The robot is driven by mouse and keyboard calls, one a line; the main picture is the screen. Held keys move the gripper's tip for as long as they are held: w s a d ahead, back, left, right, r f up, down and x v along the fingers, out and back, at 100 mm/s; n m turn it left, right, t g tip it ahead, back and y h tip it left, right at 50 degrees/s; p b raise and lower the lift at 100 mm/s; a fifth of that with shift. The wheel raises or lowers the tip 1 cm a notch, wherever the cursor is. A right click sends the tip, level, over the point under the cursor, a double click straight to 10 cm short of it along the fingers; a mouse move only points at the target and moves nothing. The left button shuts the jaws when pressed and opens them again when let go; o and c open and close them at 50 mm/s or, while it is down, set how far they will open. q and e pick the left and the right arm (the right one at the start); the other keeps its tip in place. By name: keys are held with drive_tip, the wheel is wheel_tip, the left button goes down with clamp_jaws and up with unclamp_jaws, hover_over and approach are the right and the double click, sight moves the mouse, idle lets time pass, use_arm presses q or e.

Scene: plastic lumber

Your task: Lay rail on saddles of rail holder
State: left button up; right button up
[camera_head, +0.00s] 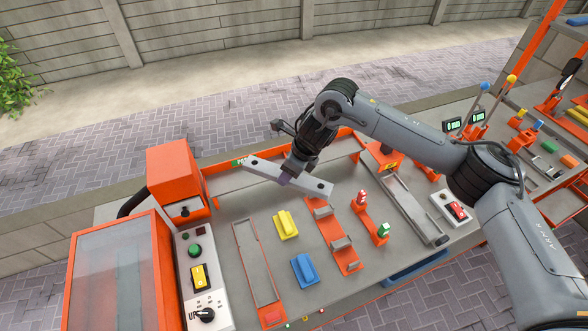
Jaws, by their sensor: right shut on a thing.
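A light grey rail (310,187) with dark holes near its ends is held in the air above the back middle of the bench. My right gripper (289,176) is shut on the rail near its middle, and its arm comes in from the right. The orange rail holder (350,263) lies on the bench in front of the rail, slightly to its right. Two grey saddles stand on it, the far saddle (322,212) and the near saddle (341,243). Both saddles look empty, and the rail is apart from them. My left gripper is not in view.
A yellow block (286,225) and a blue block (305,269) lie left of the holder. An orange stand with red and green parts (371,221) is close on its right. An orange machine (118,272) and control panel (199,275) stand at the left.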

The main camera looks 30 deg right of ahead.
sight(303, 179)
drive_tip(key=m+p, duration=0.3)
drive_tip(key=p, duration=0.1)
drive_tip(key=shift+s+d+f+t+h, duration=0.25)
drive_tip(key=shift+d+f+t+h, duration=0.05)
drive_tip(key=shift+d+f+h, duration=0.1)
drive_tip(key=s+d+f+m+p, duration=0.2)
drive_tip(key=p, duration=0.1)
drive_tip(key=shift+h, duration=0.4)
use_arm(q)
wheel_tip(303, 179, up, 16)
drive_tip(key=p, duration=0.6)
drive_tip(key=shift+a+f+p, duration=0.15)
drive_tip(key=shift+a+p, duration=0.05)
drive_tip(key=shift+p, duration=0.1)
use_arm(e)
drive_tip(key=s+d+f+m+h, duration=0.1)
drive_tip(key=s+d+f+m, duration=0.2)
drive_tip(key=s+d, duration=0.4)
drive_tip(key=shift+s+f+m+t+h, duration=0.3)
drive_tip(key=shift+s+f, duration=0.3)
drive_tip(key=shift+s, duration=0.3)
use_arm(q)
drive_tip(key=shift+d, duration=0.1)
